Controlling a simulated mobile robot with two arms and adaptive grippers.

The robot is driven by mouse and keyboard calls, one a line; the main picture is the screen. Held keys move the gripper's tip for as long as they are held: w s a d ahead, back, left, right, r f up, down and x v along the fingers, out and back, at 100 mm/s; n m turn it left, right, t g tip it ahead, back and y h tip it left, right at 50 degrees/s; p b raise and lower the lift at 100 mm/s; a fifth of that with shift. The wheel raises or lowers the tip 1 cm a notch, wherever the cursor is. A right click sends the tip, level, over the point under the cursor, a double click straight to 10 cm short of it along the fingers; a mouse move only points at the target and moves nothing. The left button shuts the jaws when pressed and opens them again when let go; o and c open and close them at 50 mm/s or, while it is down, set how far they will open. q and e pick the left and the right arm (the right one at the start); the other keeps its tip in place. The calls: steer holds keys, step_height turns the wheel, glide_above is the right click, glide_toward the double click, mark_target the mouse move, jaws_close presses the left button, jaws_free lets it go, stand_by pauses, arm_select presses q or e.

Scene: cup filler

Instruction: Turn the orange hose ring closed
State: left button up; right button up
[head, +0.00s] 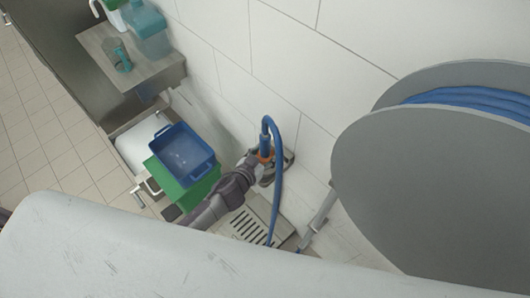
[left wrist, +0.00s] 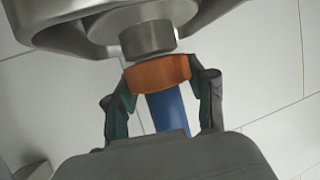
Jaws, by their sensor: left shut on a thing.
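The orange hose ring (left wrist: 158,73) sits at the joint between a grey metal fitting (left wrist: 148,38) and the blue hose (left wrist: 167,110) in the left wrist view. In the head view the ring (head: 265,155) is a small orange spot by the wall, partly hidden by my gripper. My left gripper (left wrist: 160,88) has one finger on each side of the ring and is shut on it. In the head view the left gripper (head: 256,161) reaches the ring from the lower left. My right gripper is not in view.
A large grey hose reel (head: 430,190) with blue hose stands at the right. A blue crate (head: 182,152) on a green one (head: 190,195) stands left of my arm. A floor drain grate (head: 250,226) lies below. A shelf (head: 150,78) holds bottles. White tiled wall lies behind.

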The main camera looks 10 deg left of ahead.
arm_select(q)
steer(key=m+h, duration=0.1)
steer(key=m+g+h+p, duration=0.1)
steer(key=h+p, duration=0.1)
steer(key=shift+w+a+r+m+g, duration=0.1)
steer(key=shift+a+r+m+g, duration=0.05)
steer(key=shift+a+m+g, duration=0.2)
steer(key=shift+d+m+g+h, duration=0.1)
steer(key=shift+m+g+h, duration=0.45)
steer(key=shift+m+h, duration=0.4)
steer(key=shift+w+f+m+g+h, duration=0.1)
steer(key=shift+f+m+g+h, duration=0.15)
steer(key=shift+m+g+h, duration=0.55)
steer(key=m+g+h+b, duration=0.1)
steer(key=m+g+b, duration=0.1)
steer(key=shift+d+f+m, duration=0.1)
steer(key=shift+f+m, duration=0.05)
steer(key=shift+m, duration=0.25)
steer(key=shift+m+g+h+b, duration=0.65)
steer(key=shift+m+g+b, duration=0.4)
steer(key=shift+g, duration=0.15)
steer(key=shift+s+d+r+m+g+h+b, duration=0.1)
steer(key=shift+m+g+h+b, duration=0.05)
steer(key=shift+m+g+b, duration=0.4)
steer(key=shift+s+d+r+m+g+h+b, duration=0.15)
steer(key=shift+m+g+b, duration=0.15)
steer(key=shift+g+b, duration=0.25)
steer(key=shift+w+a+m+g+b, duration=0.1)
steer(key=shift+m+g+b, duration=1.3)
steer(key=shift+b, duration=0.7)
